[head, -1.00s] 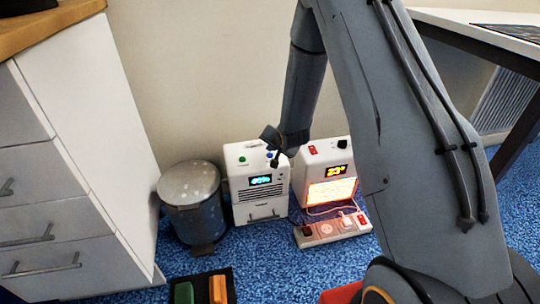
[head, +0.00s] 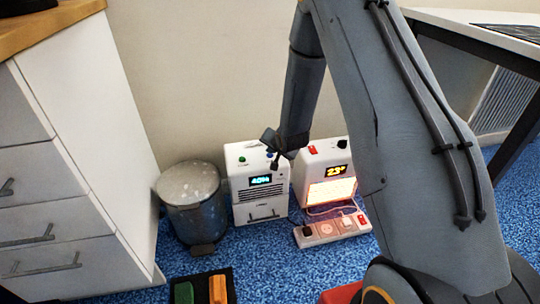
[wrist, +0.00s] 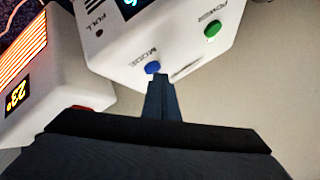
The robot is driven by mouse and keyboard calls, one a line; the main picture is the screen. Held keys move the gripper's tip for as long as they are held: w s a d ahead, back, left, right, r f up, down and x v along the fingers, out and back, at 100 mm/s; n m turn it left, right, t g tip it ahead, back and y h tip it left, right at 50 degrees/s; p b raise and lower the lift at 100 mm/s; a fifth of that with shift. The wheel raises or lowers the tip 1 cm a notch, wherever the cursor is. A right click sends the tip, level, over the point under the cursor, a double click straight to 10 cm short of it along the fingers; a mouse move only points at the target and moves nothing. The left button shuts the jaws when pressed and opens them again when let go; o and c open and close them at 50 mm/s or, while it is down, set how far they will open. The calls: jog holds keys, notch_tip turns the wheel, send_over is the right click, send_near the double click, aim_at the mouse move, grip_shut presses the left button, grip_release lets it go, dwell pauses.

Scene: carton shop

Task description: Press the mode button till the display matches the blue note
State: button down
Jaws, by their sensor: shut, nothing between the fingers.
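The white unit (head: 258,205) stands on the blue carpet against the wall. Its display (head: 261,180) shows a number that looks like 40%. On its top, the blue mode button (wrist: 152,67) and the green power button (wrist: 212,28) show in the wrist view. My gripper (wrist: 160,76) is shut, its tips right beside the blue button; I cannot tell whether they touch it. In the head view my gripper (head: 274,164) hangs in front of the unit's top right part. I see no blue note in either view.
A heater (head: 328,190) reading 23° glows to the right, behind a power strip (head: 332,230). A metal bin (head: 190,205) stands to the left, beside white drawers (head: 60,180). A black tray (head: 203,284) with green and orange items lies in front.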

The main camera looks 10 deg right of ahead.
aim_at(271, 156)
jog(key=shift+f, duration=0.3)
jog(key=shift+r, duration=0.15)
dwell(0.5)
jog(key=shift+r+p, duration=0.65)
jog(key=shift+p, duration=0.05)
notch_tip(271, 156, up, 5)
jog(key=p, duration=0.4)
jog(key=shift+r, duration=0.1)
dwell(0.5)
